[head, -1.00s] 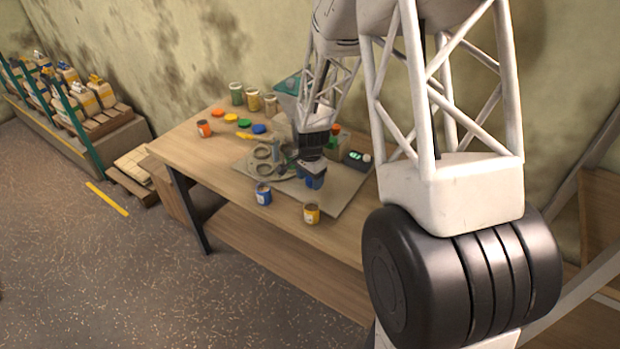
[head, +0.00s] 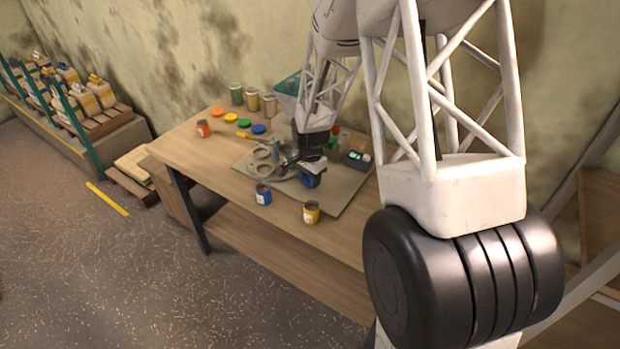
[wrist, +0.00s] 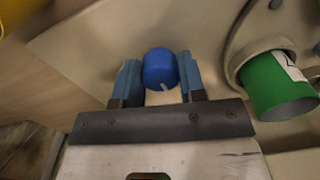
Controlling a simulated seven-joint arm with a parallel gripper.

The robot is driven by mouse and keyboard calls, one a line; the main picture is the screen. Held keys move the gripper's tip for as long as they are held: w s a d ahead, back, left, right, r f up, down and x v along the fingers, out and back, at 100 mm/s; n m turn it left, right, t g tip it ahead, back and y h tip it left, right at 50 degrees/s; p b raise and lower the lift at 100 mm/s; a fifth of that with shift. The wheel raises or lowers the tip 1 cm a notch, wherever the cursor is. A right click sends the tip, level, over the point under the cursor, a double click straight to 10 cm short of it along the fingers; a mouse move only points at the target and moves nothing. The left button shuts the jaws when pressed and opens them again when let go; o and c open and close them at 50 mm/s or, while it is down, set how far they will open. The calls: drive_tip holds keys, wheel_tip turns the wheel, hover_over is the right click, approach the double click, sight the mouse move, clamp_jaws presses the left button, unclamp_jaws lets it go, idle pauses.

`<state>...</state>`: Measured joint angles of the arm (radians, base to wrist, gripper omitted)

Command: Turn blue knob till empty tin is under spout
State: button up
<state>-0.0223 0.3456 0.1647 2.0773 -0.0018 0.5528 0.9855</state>
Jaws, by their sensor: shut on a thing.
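The blue knob (wrist: 160,68) sits between the two blue fingers of my gripper (wrist: 159,80) in the wrist view, with a pale mark on its near edge. My gripper is shut on it. In the head view my gripper (head: 311,169) is down over the front of the grey base board (head: 345,190), and its fingers hide the knob. A green tin (wrist: 278,85) rests in a pale ring-shaped holder (wrist: 250,45) to the right of the knob in the wrist view. The spout cannot be made out, and I cannot tell whether any tin is empty.
On the wooden table (head: 215,180) stand a blue-labelled tin (head: 264,195), a yellow tin (head: 311,213) and a red tin (head: 203,129). Coloured lids (head: 217,113) and several tins (head: 252,99) are at the back. A small box with a green display (head: 357,158) is right of my gripper.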

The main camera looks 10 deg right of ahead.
drive_tip(key=n, duration=0.8)
drive_tip(key=shift+s+n, duration=0.1)
drive_tip(key=shift+n, duration=0.2)
drive_tip(key=n, duration=0.4)
drive_tip(key=shift+d, duration=0.1)
drive_tip(key=n, duration=0.4)
drive_tip(key=shift+n, duration=0.3)
drive_tip(key=o, duration=0.9)
